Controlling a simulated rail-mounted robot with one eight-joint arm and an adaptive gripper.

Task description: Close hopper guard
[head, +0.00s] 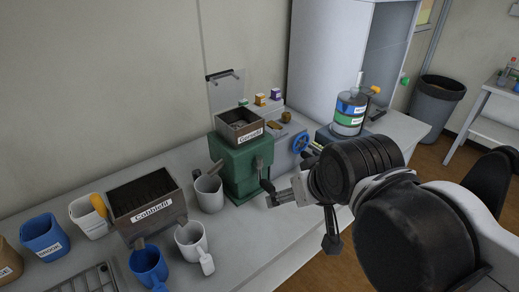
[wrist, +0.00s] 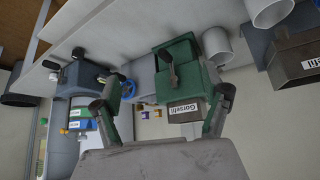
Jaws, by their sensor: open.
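The hopper guard (head: 227,92) is a clear panel with a black handle bar along its top edge. It stands raised, upright behind the brown hopper box (head: 240,126) on the green machine (head: 245,163). The box has a printed label and an open top. My gripper (head: 270,194) is open and empty, low in front of the green machine and to its right, apart from the guard. In the wrist view, upside down, my open gripper (wrist: 167,90) has the green machine (wrist: 180,50) and the labelled box (wrist: 186,108) between and beyond its fingers. I cannot make out the guard there.
A grey device with a blue handwheel (head: 300,143) and labelled cans (head: 349,112) stand right of the machine. A tall cabinet (head: 325,55) stands behind.

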